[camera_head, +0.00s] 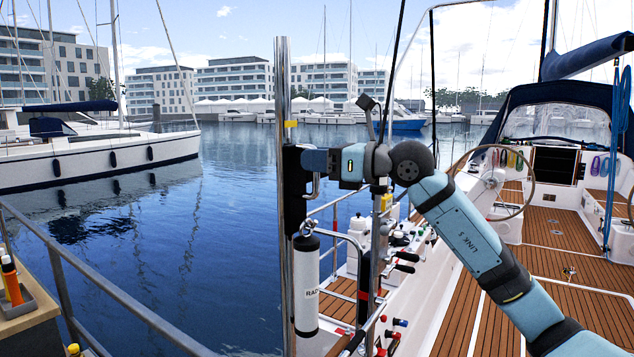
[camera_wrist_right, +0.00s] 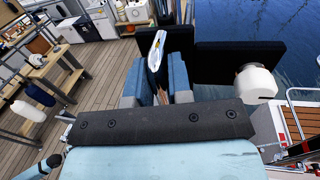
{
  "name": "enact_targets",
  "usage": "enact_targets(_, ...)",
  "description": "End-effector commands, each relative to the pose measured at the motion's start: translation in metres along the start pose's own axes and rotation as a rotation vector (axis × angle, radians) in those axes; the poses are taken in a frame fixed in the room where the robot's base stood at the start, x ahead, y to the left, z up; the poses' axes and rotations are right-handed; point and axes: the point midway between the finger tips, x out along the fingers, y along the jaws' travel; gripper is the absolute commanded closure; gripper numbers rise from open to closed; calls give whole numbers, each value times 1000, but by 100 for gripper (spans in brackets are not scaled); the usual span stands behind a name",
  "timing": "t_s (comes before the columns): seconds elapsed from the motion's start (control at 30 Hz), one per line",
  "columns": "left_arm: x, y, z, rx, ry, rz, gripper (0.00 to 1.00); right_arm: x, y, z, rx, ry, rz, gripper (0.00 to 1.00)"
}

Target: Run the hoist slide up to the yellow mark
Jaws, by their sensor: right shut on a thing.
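A steel pole (camera_head: 283,80) stands upright in the head view, with a yellow mark (camera_head: 290,124) around it. The black hoist slide (camera_head: 294,190) sits on the pole, its top edge a short way below the mark. A white cylinder (camera_head: 306,285) with dark ends hangs under the slide. My right gripper (camera_head: 314,161) is at the slide's upper right side, shut on its handle. In the right wrist view the blue fingers (camera_wrist_right: 160,82) close around a pale, narrow handle (camera_wrist_right: 157,50) beside the black slide (camera_wrist_right: 235,58). My left gripper is not in view.
A metal railing (camera_head: 110,285) runs along the lower left. A sailboat deck (camera_head: 570,235) with a steering wheel lies at the right. A panel with levers (camera_head: 400,250) stands close under my right arm. Open water lies behind the pole.

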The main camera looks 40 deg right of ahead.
Motion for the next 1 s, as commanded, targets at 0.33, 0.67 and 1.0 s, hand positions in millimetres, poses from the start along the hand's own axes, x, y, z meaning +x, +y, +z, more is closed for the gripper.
enact_targets(0.33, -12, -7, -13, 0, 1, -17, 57, 0, 1, 45, -2, -6, 2, 100)
enact_targets(0.67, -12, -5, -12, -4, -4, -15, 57, -1, 0, 47, -3, -8, 1, 100)
enact_targets(1.0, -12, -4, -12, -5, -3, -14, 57, -1, 0, 46, -1, -4, 0, 61)
